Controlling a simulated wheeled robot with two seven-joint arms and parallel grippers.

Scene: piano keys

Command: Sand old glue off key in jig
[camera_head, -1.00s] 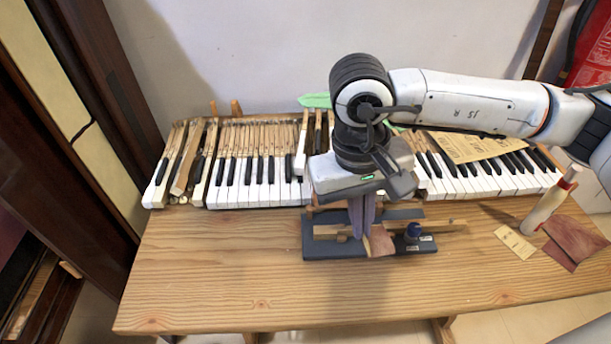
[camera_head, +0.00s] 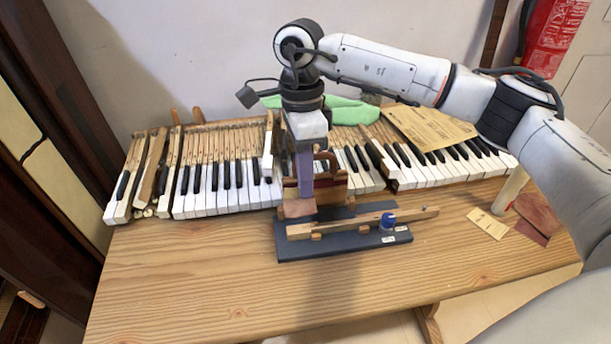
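The jig (camera_head: 345,245) is a dark grey base on the wooden table. A long, narrow wooden key (camera_head: 345,227) lies across it, with a blue knob (camera_head: 388,219) near its right part. My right gripper (camera_head: 299,200) points down at the jig's left back edge, seen side-on. It is shut on a reddish-brown piece of sandpaper (camera_head: 298,209), which shows at the fingertips behind the key's left end. I cannot tell whether the sandpaper touches the jig; it looks apart from the key. My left gripper is not in view.
The piano keyboard (camera_head: 215,203) runs along the back, with a green cloth (camera_head: 345,112) and brown paper (camera_head: 428,127) on it. A wooden and red object (camera_head: 328,183) stands behind the jig. A pale cylinder (camera_head: 508,192), card (camera_head: 488,223) and reddish sheets (camera_head: 538,218) are right. The front table is clear.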

